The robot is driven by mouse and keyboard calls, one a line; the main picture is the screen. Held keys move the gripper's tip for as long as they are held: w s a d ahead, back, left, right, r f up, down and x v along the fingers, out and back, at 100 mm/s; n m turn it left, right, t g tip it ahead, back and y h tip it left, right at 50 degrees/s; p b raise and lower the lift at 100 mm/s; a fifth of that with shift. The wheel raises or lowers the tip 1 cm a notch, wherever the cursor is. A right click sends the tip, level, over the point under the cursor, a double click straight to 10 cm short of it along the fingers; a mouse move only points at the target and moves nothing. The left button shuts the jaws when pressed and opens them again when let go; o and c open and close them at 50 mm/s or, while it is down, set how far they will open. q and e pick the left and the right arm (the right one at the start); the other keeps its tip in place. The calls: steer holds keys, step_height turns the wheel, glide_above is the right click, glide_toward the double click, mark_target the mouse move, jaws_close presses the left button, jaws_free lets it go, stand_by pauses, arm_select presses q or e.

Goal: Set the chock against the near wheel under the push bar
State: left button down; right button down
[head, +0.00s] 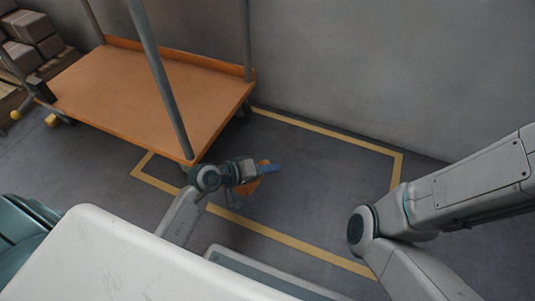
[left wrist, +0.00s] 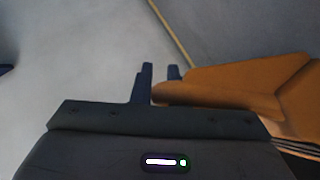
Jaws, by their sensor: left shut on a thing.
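The orange chock (head: 246,186) is in my left gripper (head: 268,170), right of the cart's near corner in the head view. In the left wrist view, the chock (left wrist: 240,85) extends to the right from between the dark blue fingers of the gripper (left wrist: 160,75). The fingers are shut on its narrow end. The orange cart (head: 140,90) has grey upright posts (head: 158,75). A wheel (head: 241,110) shows partly, dark, under its far right corner. The near right wheel is hidden behind my left wrist and the deck. My right gripper is out of view; only its arm shows.
Yellow floor lines (head: 325,131) mark a bay right of the cart, with clear floor inside. A grey wall (head: 390,70) runs behind. Stacked boxes (head: 28,35) stand on a pallet at far left. Small yellow pieces (head: 52,120) lie near the cart's left corner.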

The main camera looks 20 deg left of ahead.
mark_target(248, 189)
arm_select(q)
step_height(248, 189, down, 11)
steer(key=b, duration=0.6)
steer(key=a+b, duration=0.3)
steer(key=a, duration=0.2)
steer(key=shift+a, duration=0.25)
steer(key=shift+a+b, duration=0.65)
steer(key=shift+a, duration=0.45)
steer(key=shift+a+b, duration=0.3)
steer(key=shift+a, duration=0.4)
steer(key=c, duration=1.3)
jaws_free()
